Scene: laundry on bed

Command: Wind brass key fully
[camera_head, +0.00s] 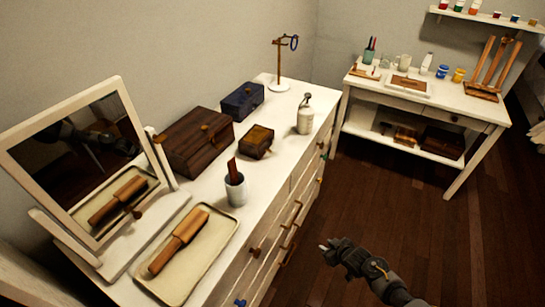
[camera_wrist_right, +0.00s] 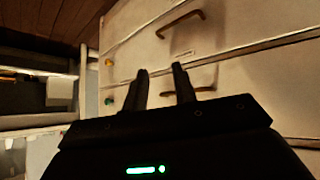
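I cannot make out a brass key for certain in either view. A small wooden box with a yellowish-brown lid (camera_head: 257,141) sits on the white dresser (camera_head: 300,150) in the head view. A larger dark wooden box (camera_head: 195,142) stands behind it to the left, with a small knob-like piece on its front. A blue box (camera_head: 242,101) stands farther back. My right gripper (camera_head: 325,248) is over the floor in front of the dresser, well apart from the boxes. The right wrist view shows its two fingers (camera_wrist_right: 161,75) apart with nothing between them. My left gripper is not in view.
On the dresser stand a mirror (camera_head: 130,120), a tray (camera_head: 215,240) with a brush, a cup (camera_head: 235,190), a white bottle (camera_head: 304,116) and a ring stand (camera_head: 279,86). A white side table (camera_head: 365,92) stands at the back right. The dark floor (camera_head: 370,200) between is clear.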

